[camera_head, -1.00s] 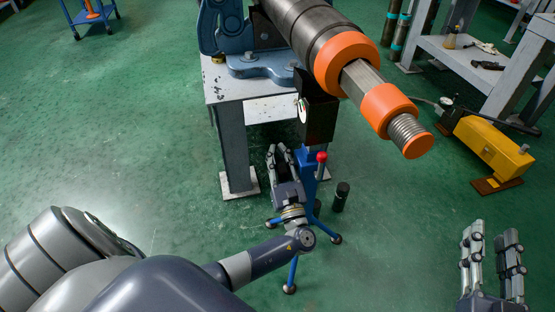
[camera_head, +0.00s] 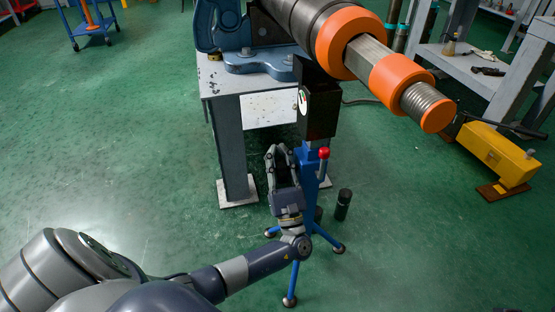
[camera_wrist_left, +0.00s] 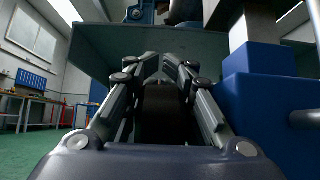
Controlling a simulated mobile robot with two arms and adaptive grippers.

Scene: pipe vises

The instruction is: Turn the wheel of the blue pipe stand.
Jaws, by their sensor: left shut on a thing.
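The blue pipe stand (camera_head: 309,172) stands on splayed legs beside a metal table, with a red-knobbed lever (camera_head: 323,154) on its right. My left gripper (camera_head: 279,152) is upright against the stand's left side, below the table top. In the left wrist view the stand's blue body (camera_wrist_left: 268,112) fills the right. There the fingers of the left gripper (camera_wrist_left: 162,64) close in around a dark part, which looks like the stand's wheel (camera_wrist_left: 161,108). Most of the wheel is hidden by the fingers. My right gripper is not in view.
The metal table (camera_head: 235,155) carries a blue vise (camera_head: 225,30). A large pipe with orange rings (camera_head: 350,42) juts out above the stand. A small black cylinder (camera_head: 343,204) stands right of it. A yellow machine (camera_head: 497,152) sits farther right.

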